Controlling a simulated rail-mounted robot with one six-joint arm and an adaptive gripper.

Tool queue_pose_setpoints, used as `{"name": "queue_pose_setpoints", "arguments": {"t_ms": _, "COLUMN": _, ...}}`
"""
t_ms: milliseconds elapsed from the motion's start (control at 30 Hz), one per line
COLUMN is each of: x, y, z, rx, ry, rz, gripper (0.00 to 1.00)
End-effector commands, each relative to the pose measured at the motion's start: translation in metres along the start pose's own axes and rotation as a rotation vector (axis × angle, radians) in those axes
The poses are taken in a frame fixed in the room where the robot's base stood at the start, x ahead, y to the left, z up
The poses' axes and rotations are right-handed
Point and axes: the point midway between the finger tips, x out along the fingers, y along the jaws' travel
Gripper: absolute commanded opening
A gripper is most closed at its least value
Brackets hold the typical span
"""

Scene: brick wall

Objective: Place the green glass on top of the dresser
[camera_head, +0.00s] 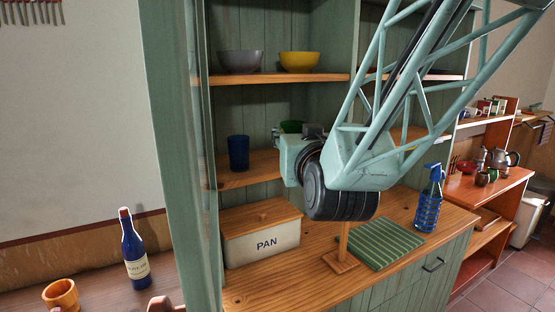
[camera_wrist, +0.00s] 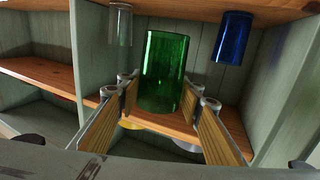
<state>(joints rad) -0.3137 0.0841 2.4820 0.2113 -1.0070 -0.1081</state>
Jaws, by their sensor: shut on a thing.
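The green glass (camera_wrist: 165,62) stands between the two fingers of my gripper (camera_wrist: 165,92) in the wrist view, which looks upside down. My gripper is shut on it. In the head view only a strip of the green glass (camera_head: 291,126) shows behind my gripper (camera_head: 312,131), at the middle shelf. I cannot tell if its base touches that shelf. The dresser (camera_head: 175,130) is a green wooden unit with open shelves above a wooden worktop (camera_head: 285,288).
A blue glass (camera_head: 238,152) stands left of my gripper on the shelf; a clear glass (camera_wrist: 120,24) stands on the other side. Grey (camera_head: 240,62) and yellow (camera_head: 299,62) bowls sit above. The worktop holds a PAN box (camera_head: 262,235), a striped cloth (camera_head: 380,242) and a blue bottle (camera_head: 428,205).

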Motion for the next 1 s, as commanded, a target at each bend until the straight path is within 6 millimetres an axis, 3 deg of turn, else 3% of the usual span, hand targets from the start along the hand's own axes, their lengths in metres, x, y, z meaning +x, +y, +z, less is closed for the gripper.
{"name": "queue_pose_setpoints", "arguments": {"t_ms": 500, "x": 0.015, "y": 0.072, "z": -0.058, "rx": 0.012, "ry": 0.006, "rz": 0.052, "gripper": 0.21}}
{"name": "queue_pose_setpoints", "arguments": {"t_ms": 1000, "x": 0.012, "y": 0.146, "z": -0.114, "rx": 0.000, "ry": 0.004, "rz": 0.114, "gripper": 0.21}}
